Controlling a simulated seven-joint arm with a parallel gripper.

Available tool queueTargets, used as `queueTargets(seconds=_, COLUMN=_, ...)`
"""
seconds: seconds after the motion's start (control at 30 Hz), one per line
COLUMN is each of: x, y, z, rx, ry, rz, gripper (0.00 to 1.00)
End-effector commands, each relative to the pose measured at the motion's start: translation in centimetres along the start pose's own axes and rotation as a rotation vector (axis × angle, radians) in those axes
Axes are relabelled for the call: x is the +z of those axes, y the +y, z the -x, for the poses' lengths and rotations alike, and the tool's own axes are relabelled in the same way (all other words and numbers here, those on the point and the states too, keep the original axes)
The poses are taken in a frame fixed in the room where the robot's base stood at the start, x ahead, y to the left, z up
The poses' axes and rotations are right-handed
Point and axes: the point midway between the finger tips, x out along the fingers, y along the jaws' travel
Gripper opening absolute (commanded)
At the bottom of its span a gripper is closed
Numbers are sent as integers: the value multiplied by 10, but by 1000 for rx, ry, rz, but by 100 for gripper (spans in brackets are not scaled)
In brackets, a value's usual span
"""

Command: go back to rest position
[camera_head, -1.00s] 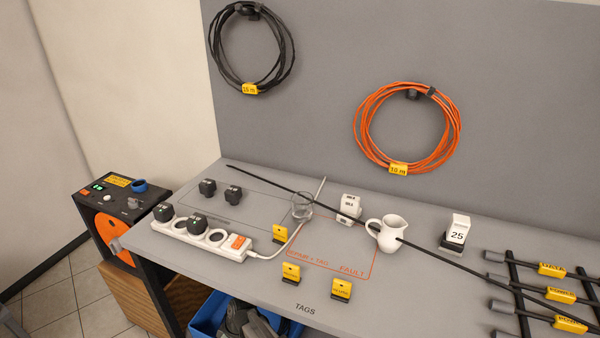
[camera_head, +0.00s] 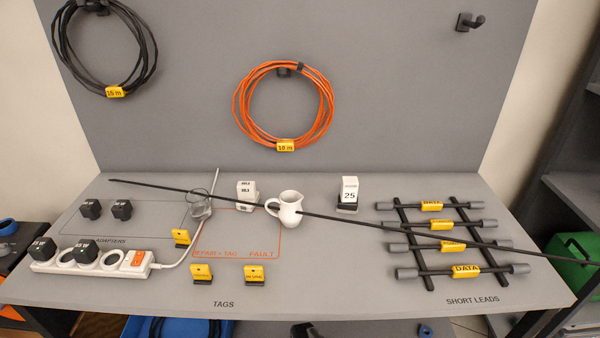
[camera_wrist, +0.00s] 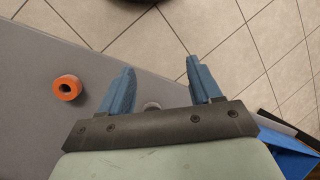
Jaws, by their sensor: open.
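My gripper (camera_wrist: 162,64) shows in the wrist view with its two blue fingers apart and nothing between them. Tiled floor lies beyond the fingertips, and a grey surface (camera_wrist: 35,75) fills the left side. A small grey round thing (camera_wrist: 151,106) shows partly behind the gripper's dark crossbar. I cannot make out the gripper in the head view.
The grey bench (camera_head: 350,285) holds a power strip (camera_head: 90,261), a white jug (camera_head: 286,208), a long dark rod (camera_head: 350,221) and a rack of short leads (camera_head: 428,238). An orange ring (camera_wrist: 67,87) lies on the grey surface. A blue bin (camera_wrist: 288,158) is at lower right.

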Motion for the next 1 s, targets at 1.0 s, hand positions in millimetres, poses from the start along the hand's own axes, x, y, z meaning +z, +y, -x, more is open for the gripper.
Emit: queueTargets(seconds=1.0, x=196, y=58, z=-50, rx=-59, ry=-195, rz=-605, gripper=64)
